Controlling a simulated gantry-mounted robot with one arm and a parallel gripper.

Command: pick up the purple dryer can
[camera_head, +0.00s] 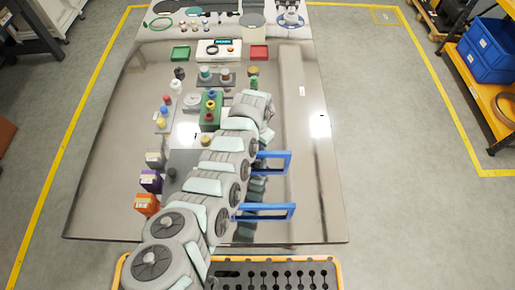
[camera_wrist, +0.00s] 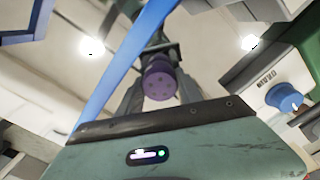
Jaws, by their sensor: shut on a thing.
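The rest of the can is hidden by the gripper and the view's angle. In the head view my arm covers the right middle of the table, and I cannot make out the gripper or the held can there.
A white panel with a blue knob (camera_wrist: 284,97) is close at the right of the wrist view. Orange (camera_head: 146,204) and purple (camera_head: 151,181) containers stand at the table's left. A green block (camera_head: 211,112) with coloured knobs stands mid-table. The table's right side (camera_head: 310,180) is mostly clear.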

